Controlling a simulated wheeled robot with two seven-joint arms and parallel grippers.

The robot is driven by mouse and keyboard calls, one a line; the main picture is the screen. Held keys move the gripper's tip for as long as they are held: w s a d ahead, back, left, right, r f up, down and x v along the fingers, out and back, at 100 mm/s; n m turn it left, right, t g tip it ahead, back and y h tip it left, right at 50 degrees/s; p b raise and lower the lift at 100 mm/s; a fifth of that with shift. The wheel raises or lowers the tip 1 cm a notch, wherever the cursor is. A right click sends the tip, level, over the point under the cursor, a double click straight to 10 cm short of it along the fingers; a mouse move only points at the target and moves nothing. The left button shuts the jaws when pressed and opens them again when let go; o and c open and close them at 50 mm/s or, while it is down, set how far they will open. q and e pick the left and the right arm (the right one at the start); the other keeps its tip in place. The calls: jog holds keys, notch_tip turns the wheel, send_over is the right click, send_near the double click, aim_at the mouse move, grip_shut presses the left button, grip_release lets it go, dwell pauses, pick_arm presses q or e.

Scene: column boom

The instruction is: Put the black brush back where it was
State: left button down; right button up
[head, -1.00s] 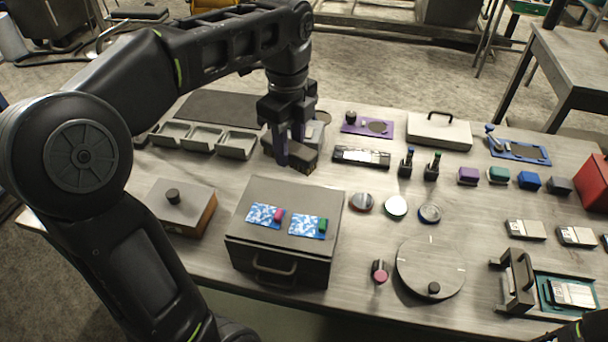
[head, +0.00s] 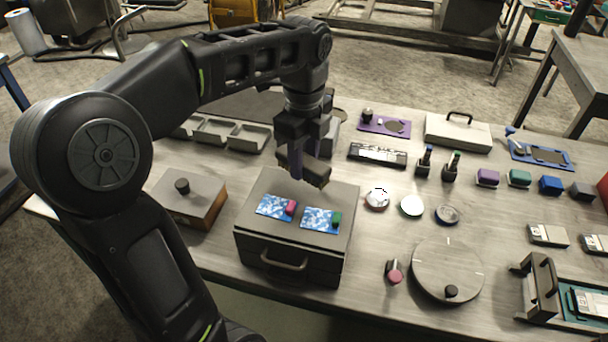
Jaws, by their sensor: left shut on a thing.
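My left gripper (head: 307,163) is shut on a dark block-like thing (head: 312,172), which looks like the black brush. The gripper points down and hides part of it. The held thing shows over the back edge of the dark drawer box (head: 297,262); I cannot tell how far above the box it is. My right gripper is not in view.
Two blue-and-white cards (head: 268,206) with a pink and a green block lie on the drawer box. A wooden box with a knob (head: 186,200) stands left, grey trays (head: 213,132) behind it. A purple plate (head: 395,127), several discs and a turntable (head: 440,268) stand right.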

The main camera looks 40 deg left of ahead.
aim_at(304, 174)
pick_arm(q)
notch_tip(304, 174, down, 4)
jog(key=shift+r, duration=0.25)
jog(key=shift+f, duration=0.15)
jog(key=shift+f, duration=0.2)
jog(key=c, duration=1)
grip_release()
jog(key=shift+o, duration=0.2)
jog(key=shift+r, duration=0.15)
